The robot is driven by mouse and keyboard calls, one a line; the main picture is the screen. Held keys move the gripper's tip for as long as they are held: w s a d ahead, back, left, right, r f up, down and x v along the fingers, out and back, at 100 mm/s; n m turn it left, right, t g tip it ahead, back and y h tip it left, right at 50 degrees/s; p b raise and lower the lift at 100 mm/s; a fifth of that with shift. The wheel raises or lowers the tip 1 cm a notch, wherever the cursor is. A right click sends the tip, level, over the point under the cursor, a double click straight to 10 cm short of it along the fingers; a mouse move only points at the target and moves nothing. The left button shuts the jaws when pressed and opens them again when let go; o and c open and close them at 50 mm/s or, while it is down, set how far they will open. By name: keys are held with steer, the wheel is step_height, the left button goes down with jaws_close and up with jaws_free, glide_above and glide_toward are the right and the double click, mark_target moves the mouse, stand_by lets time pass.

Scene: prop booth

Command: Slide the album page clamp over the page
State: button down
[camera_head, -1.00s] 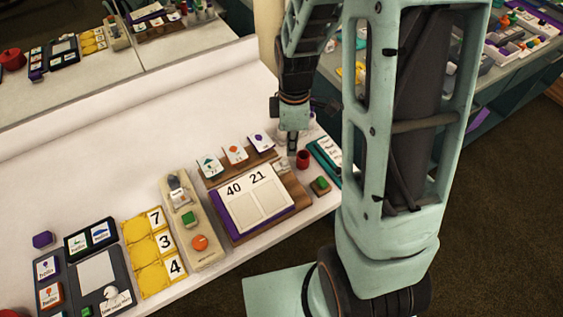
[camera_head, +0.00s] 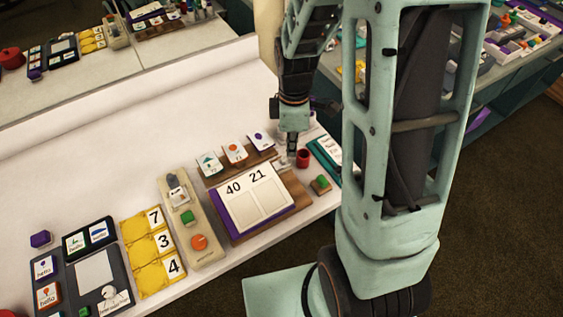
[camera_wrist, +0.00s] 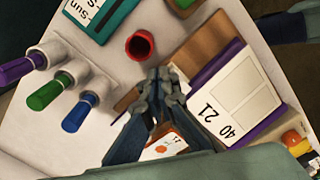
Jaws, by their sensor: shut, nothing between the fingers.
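The album page (camera_head: 252,204) is a white sheet marked 40 and 21 on a purple backing, lying on a brown wooden board (camera_head: 291,190). It also shows at the right of the wrist view (camera_wrist: 240,92). My gripper (camera_head: 291,154) is shut and empty, pointing down behind the board's back right corner, left of the red cup. In the wrist view my gripper (camera_wrist: 160,80) has its fingers together, apart from the page's left edge. I cannot make out a distinct page clamp; my fingers may hide part of that area.
A red cup (camera_head: 303,158) stands close to my gripper, with a teal card holder (camera_head: 325,160) to its right. Picture cards (camera_head: 235,154) stand on a wooden strip behind the album. A small green-topped block (camera_head: 321,184) sits right of the board.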

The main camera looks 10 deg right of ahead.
mark_target(286, 158)
steer(key=shift+f+b, duration=0.7)
steer(key=shift+f, duration=0.3)
steer(key=shift+s+f, duration=0.2)
steer(key=shift+f, duration=0.05)
steer(key=shift+s+a+f+b, duration=0.15)
steer(key=shift+s+a+b, duration=0.2)
steer(key=shift+a, duration=0.45)
steer(key=shift+w+d+r+p, duration=0.1)
steer(key=shift+w+r+p, duration=0.1)
steer(key=shift+r+p, duration=0.8)
steer(key=shift+w+d+r+p, duration=0.1)
steer(key=shift+w+r+p, duration=0.05)
steer(key=shift+r+p, duration=1.75)
steer(key=shift+r+b, duration=0.3)
steer(key=shift+b, duration=0.05)
